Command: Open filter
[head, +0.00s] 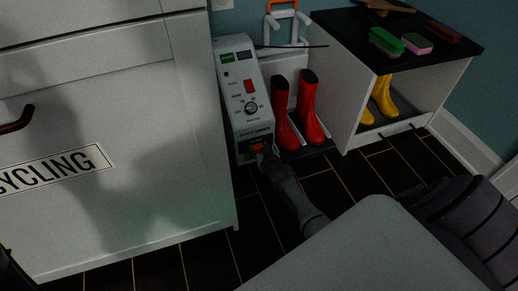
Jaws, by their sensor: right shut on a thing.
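The boot dryer's white control unit (244,88) stands on the floor between the white cabinet and the red boots. Its front has a green display, a red switch and a dial. Low on the front is the dark filter area with an orange tab (257,147). My right gripper (262,154) reaches up from the lower right and is shut on the orange tab, covering part of it. The filter looks seated in the unit, though its edges are too dark to tell.
A white cabinet (120,120) with a recycling label fills the left. Red boots (297,110) stand close right of the unit. A dark-topped bench (345,30) holds brushes (386,41), with yellow boots (383,97) below. Dark tiled floor (190,262) is clear in front.

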